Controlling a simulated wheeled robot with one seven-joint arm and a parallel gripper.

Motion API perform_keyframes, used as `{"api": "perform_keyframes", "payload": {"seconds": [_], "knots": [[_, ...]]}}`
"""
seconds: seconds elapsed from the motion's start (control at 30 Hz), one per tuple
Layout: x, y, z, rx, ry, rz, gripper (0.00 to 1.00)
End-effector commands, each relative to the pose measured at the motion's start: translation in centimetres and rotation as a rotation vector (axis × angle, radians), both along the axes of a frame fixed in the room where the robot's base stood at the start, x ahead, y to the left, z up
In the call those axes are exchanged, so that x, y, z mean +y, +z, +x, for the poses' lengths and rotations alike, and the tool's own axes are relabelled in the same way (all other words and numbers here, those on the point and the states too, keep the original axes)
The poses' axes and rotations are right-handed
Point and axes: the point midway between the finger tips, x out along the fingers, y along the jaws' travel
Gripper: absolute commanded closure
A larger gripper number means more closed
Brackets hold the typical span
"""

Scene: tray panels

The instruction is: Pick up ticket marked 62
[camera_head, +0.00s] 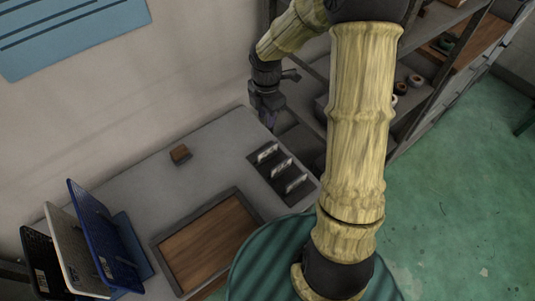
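Three small pale tickets, a far one (268,152), a middle one (281,166) and a near one (296,183), stand in a row in a dark holder (262,168) on the grey table. Their markings are too small to read, so I cannot tell which is 62. My gripper (268,117) is dark and hangs beyond the table's back right edge, above and behind the holder in the picture. It is apart from the tickets. Its fingers are small and dark, so their opening is unclear.
A wooden tray with a grey rim (192,214) lies at the table's front. Blue (98,232), white (72,246) and black (42,262) panels stand at left. A shelf unit (428,88) stands at right.

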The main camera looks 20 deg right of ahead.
Motion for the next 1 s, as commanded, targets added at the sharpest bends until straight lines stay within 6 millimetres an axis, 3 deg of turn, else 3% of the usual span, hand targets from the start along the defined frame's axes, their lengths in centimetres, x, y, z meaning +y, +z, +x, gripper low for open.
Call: {"api": "perform_keyframes", "payload": {"seconds": [0.33,0.47,1.0], "knots": [[0.0,-0.1,0.1,0.001,0.021,0.001,0.69],[0.0,-1.1,0.1,0.005,0.021,0.001,0.69],[0.0,-10.4,0.0,0.004,0.021,0.000,0.69]]}}
